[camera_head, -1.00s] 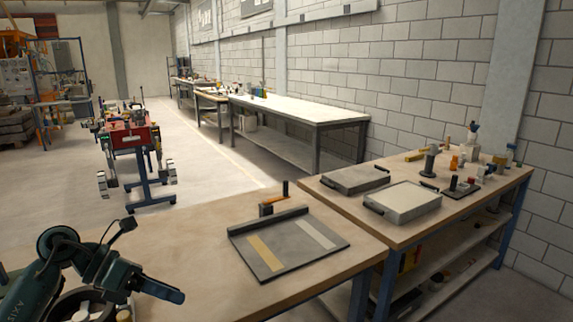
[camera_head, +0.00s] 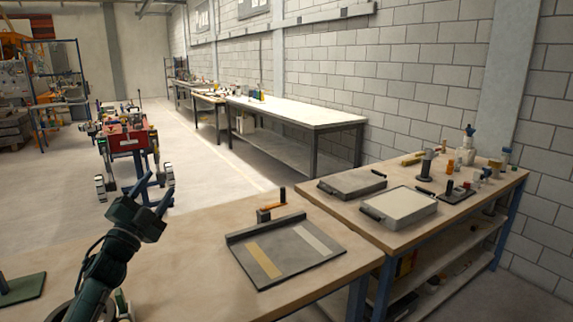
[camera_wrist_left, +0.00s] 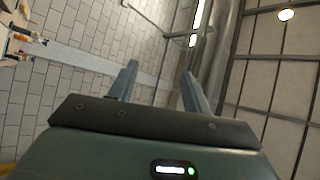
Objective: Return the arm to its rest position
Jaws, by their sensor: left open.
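My left arm comes in from the lower left in the head view. Its gripper (camera_head: 152,193) is raised above the near wooden table, pointing up and away, with nothing between its fingers. In the left wrist view the two fingers (camera_wrist_left: 159,74) stand apart and empty, with wall and ceiling behind them. The gripper is clear of the grey board (camera_head: 290,265) with a yellow and a pale strip, which lies on the table to its right. My right gripper is not in view.
The near table (camera_head: 195,270) is bare between my arm and the board. A small block with an orange bar (camera_head: 270,208) stands behind the board. A side bench holds a dark tray (camera_head: 352,183), a pale-topped tray (camera_head: 400,203) and several small items. A green plate (camera_head: 22,290) lies at far left.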

